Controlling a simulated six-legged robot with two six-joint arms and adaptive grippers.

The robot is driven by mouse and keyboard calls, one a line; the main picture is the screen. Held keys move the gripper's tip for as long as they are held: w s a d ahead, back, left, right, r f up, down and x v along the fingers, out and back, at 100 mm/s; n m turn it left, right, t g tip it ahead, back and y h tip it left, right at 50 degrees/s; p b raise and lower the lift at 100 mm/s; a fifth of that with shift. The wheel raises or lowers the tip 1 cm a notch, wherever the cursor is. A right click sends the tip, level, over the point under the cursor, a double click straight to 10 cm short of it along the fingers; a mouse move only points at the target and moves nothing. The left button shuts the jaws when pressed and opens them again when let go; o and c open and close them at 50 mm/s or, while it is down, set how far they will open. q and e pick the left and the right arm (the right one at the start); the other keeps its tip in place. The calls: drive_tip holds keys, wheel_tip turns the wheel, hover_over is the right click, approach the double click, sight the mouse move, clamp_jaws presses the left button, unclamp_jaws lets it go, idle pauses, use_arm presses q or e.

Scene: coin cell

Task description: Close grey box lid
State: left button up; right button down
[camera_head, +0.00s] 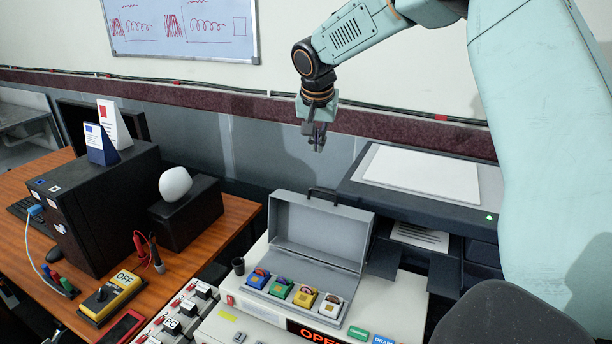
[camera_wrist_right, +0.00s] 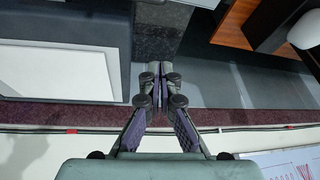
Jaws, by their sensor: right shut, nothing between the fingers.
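The grey box (camera_head: 296,277) sits on a light-coloured machine in the head view. Its lid (camera_head: 320,232) stands open, tilted up at the back, with a dark handle (camera_head: 323,194) on its top edge. Inside the box is a row of several coloured blocks, blue, green, yellow and white. My right gripper (camera_head: 318,147) is shut and empty, hanging above and behind the raised lid, clear of it. In the right wrist view its fingers (camera_wrist_right: 158,72) are together, over a gap by the wall. The box does not clearly show there. My left gripper is not in view.
An orange wooden table (camera_head: 236,213) on the left carries a black case (camera_head: 95,190), a white rounded object (camera_head: 175,183) and a yellow OFF switch (camera_head: 110,294). A dark desk with a white panel (camera_head: 423,174) stands to the right. A black chair back (camera_head: 510,315) is at lower right.

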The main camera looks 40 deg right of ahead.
drive_tip(key=s+d+f+m+g+p, duration=0.15)
drive_tip(key=d+f, duration=0.25)
drive_tip(key=f, duration=0.6)
drive_tip(key=shift+m+h, duration=0.25)
drive_tip(key=shift+h, duration=0.05)
drive_tip(key=a, duration=0.1)
drive_tip(key=s+a, duration=0.1)
drive_tip(key=s+a+r+p, duration=0.1)
drive_tip(key=shift+a, duration=0.3)
drive_tip(key=shift+d+f, duration=0.1)
drive_tip(key=shift+w+a, duration=0.2)
drive_tip(key=shift+w, duration=0.05)
